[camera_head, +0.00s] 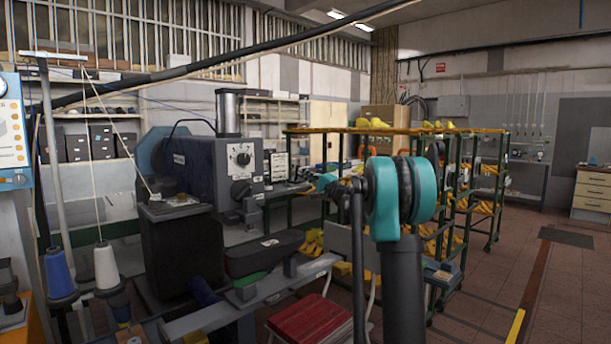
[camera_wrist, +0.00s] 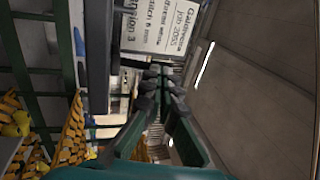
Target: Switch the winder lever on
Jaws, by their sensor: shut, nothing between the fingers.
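The sewing machine (camera_head: 212,165) stands at the left in the head view, with a grey front box and round dials (camera_head: 242,158). I cannot make out the winder lever for certain in either view. In the wrist view my gripper (camera_wrist: 162,76) is shut and empty, its dark fingertips close together. They point toward a white printed card (camera_wrist: 155,30), which appears sideways and partly cut off by the frame's top. In the head view my teal arm joint fills the centre and the fingers are not clearly visible.
Green racks (camera_head: 345,132) with yellow shoe lasts stand behind my arm. A blue thread cone (camera_head: 58,272) and a white one (camera_head: 106,266) stand at the left. A red stool (camera_head: 308,318) is below the machine's bench. Open tiled floor (camera_head: 565,280) lies at the right.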

